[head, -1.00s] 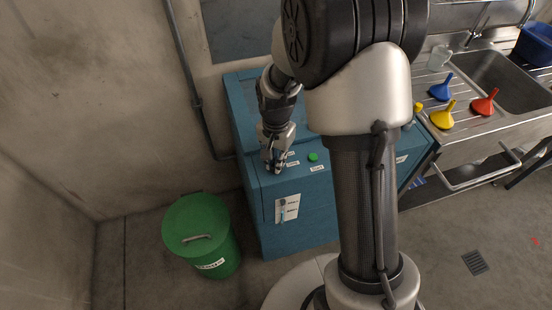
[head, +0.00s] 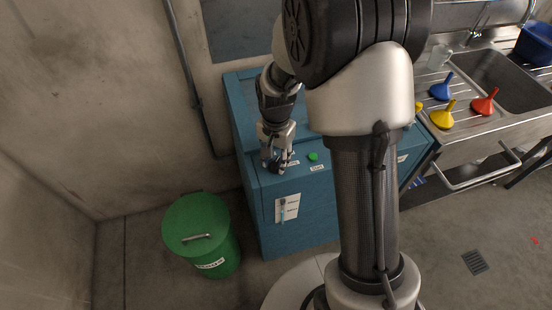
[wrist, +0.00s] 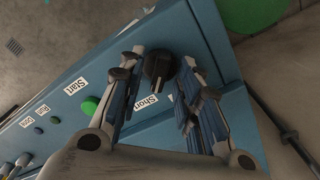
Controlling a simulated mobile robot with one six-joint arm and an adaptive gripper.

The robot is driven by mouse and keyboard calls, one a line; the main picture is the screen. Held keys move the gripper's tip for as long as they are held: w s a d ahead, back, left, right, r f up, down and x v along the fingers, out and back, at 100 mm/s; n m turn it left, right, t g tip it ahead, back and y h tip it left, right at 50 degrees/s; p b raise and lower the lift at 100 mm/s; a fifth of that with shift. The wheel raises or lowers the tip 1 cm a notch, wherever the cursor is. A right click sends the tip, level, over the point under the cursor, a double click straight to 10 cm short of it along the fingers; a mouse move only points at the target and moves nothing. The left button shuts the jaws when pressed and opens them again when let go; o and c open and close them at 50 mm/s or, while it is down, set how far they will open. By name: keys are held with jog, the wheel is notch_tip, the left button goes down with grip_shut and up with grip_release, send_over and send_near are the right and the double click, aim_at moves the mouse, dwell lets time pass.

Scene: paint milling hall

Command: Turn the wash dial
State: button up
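The wash dial (wrist: 158,68) is a black round knob with a ridge on the blue machine's top panel, seen in the wrist view. My gripper (wrist: 160,62) points down at the panel with its two fingers apart, one on each side of the dial. Narrow gaps seem to show between dial and fingertips; contact cannot be told for sure. A "Short" label (wrist: 148,102) lies beside the dial.
A green start button (head: 313,156) and "Start" label (wrist: 75,86) are near the dial. A green lidded bin (head: 200,235) stands left of the machine. A steel sink bench (head: 480,120) with funnels is at right. A wall rises close behind.

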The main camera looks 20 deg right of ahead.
aim_at(276, 162)
notch_tip(276, 162, up, 12)
jog(key=shift+f, duration=0.25)
dwell(0.5)
